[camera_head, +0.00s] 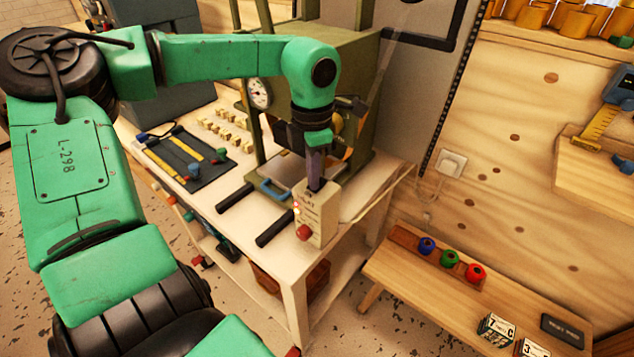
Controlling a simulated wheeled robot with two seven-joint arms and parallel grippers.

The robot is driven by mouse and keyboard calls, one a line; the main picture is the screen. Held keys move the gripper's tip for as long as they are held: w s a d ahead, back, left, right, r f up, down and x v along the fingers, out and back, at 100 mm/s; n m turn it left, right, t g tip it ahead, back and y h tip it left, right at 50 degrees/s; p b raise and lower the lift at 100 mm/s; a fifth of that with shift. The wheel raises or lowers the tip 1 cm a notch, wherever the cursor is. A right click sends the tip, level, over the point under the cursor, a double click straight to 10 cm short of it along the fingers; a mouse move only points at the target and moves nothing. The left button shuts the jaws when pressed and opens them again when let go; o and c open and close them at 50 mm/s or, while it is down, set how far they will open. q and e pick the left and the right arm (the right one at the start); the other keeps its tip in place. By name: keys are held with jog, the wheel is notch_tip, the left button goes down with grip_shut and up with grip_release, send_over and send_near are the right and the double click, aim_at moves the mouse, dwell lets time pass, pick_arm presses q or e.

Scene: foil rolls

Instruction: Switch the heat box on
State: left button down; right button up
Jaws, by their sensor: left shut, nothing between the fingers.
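The heat box (322,226) is a small cream box at the front right corner of the workbench. It has printed text, a red knob (304,232) low on its front and a small orange-red spot (297,209) at its left edge. My left gripper (315,187) points down, shut and empty, with its fingertips at the top of the box. The fingers overlap the box's top in this view, so I cannot tell whether they touch it, and any switch there is hidden. My right gripper is not in view.
A green press frame (340,60) with a gauge (259,93) stands behind the box. Two black handles (275,228) stick out left of it. A dark tool mat (185,165) lies at the bench's left. A low wooden bench (420,275) with coloured rolls stands at right.

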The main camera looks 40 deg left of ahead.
pick_arm(q)
notch_tip(320, 180, up, 7)
jog(key=p, duration=0.4)
jog(key=shift+f+p, duration=0.1)
jog(key=shift+p, duration=0.25)
jog(key=shift+w, duration=0.1)
